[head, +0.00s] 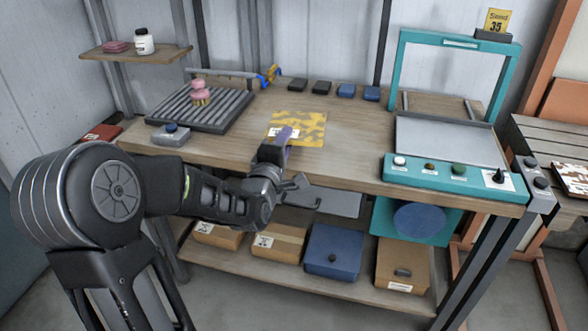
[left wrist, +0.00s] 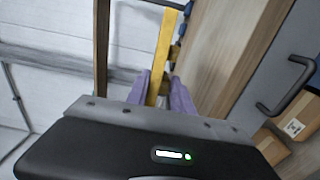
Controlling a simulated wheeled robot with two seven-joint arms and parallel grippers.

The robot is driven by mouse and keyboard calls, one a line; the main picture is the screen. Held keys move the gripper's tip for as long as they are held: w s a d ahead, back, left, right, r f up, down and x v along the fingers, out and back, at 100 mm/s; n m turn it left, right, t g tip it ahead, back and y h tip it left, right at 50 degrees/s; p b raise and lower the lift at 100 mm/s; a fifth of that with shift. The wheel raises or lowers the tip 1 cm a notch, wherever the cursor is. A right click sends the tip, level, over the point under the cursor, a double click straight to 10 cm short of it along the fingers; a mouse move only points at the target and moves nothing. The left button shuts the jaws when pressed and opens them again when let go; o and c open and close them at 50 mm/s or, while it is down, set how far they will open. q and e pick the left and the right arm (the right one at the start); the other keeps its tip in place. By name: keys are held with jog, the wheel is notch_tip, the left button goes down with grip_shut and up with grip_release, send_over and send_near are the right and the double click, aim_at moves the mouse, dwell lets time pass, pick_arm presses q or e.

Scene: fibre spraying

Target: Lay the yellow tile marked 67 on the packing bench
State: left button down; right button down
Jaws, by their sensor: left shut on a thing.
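The yellow tile (head: 308,124), mottled with grey-brown patches, is over the middle of the wooden bench (head: 355,155) in the head view. A white label shows at its near left part, but I cannot read a number on it. My left gripper (head: 284,136) has purple fingers shut on the tile's near left edge. In the left wrist view the tile (left wrist: 163,50) is a narrow yellow strip between the purple fingers (left wrist: 164,88). I cannot tell whether the tile touches the bench top. My right gripper is not in view.
A teal-framed machine with a control panel (head: 450,173) stands right. Small dark and blue blocks (head: 346,91) line the back. Bare wood lies right of the tile. Boxes (head: 333,250) fill the lower shelf.

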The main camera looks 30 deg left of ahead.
pick_arm(q)
jog(key=shift+f, duration=2.7)
notch_tip(320, 180, down, 4)
jog(key=shift+f+b, duration=0.1)
jog(key=shift+b, duration=0.35)
jog(key=shift+f, duration=0.1)
jog(key=c, duration=1.1)
grip_release()
jog(key=shift+f, duration=0.1)
